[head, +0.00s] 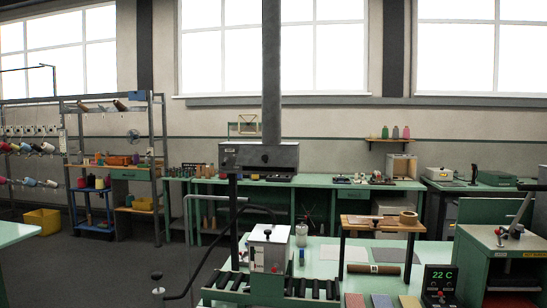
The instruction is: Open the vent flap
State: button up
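No part is plainly recognisable as the vent flap. A dark grey vertical duct (271,75) comes down from the top of the picture to a grey box (284,155) with a dark round knob (265,157) on its front. Whether a flap sits on this box, and whether it is open or shut, I cannot tell. A small pale frame (248,125) shows beside the duct, partly hidden by it. My gripper is not in view.
Open floor (110,270) lies farther left.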

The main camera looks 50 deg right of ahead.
aim_at(266, 153)
jog(key=z, duration=0.3)
jog(key=i, duration=1)
jog(key=z, duration=0.05)
